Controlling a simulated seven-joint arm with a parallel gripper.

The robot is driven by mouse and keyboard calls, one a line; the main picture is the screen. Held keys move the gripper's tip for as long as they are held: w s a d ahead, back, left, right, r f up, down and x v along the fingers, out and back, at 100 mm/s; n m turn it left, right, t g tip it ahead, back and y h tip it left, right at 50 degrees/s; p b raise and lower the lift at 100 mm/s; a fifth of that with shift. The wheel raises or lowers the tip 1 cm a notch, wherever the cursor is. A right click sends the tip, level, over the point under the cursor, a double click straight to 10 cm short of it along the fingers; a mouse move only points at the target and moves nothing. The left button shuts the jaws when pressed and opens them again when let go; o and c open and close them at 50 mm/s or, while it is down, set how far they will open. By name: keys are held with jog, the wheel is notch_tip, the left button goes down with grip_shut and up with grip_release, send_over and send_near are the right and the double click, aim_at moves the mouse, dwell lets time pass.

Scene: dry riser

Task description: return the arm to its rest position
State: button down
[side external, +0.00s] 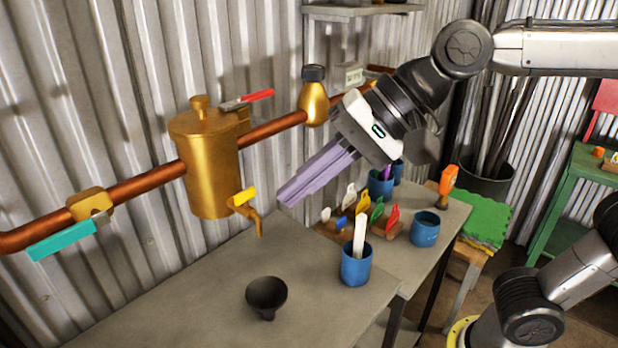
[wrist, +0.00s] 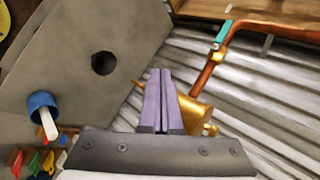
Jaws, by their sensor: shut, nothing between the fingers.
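My gripper (side external: 285,198) has long purple fingers that are shut with nothing between them. In the side external view it hangs tilted down and left above the grey table (side external: 180,300), right of the brass tank (side external: 207,165), touching nothing that I can see. In the wrist view the shut fingers (wrist: 163,75) reach up the middle of the picture and cover part of the tank (wrist: 193,113). The table (wrist: 60,70) lies beyond them to the left.
A black funnel-like bowl (side external: 267,295) and a blue cup (side external: 356,265) stand on the table. Colored tags (side external: 378,212) sit behind, near another blue cup (side external: 425,230). A copper pipe (side external: 140,187) with a teal-handled valve (side external: 60,240) and red lever (side external: 248,99) runs along the corrugated wall.

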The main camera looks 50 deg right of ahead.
jog(key=s+d+f+m+t+h, duration=0.1)
jog(key=s+d+f+t+h, duration=0.15)
jog(key=d, duration=0.95)
jog(key=s+d+f+n+g+h, duration=0.3)
jog(key=s+d+f+n+h, duration=0.1)
jog(key=s+d+f+n, duration=0.4)
notch_tip(320, 180, down, 2)
jog(key=shift+s+f+n, duration=0.1)
jog(key=shift+s+n, duration=0.35)
jog(key=shift+n, duration=0.65)
jog(key=shift+g, duration=0.25)
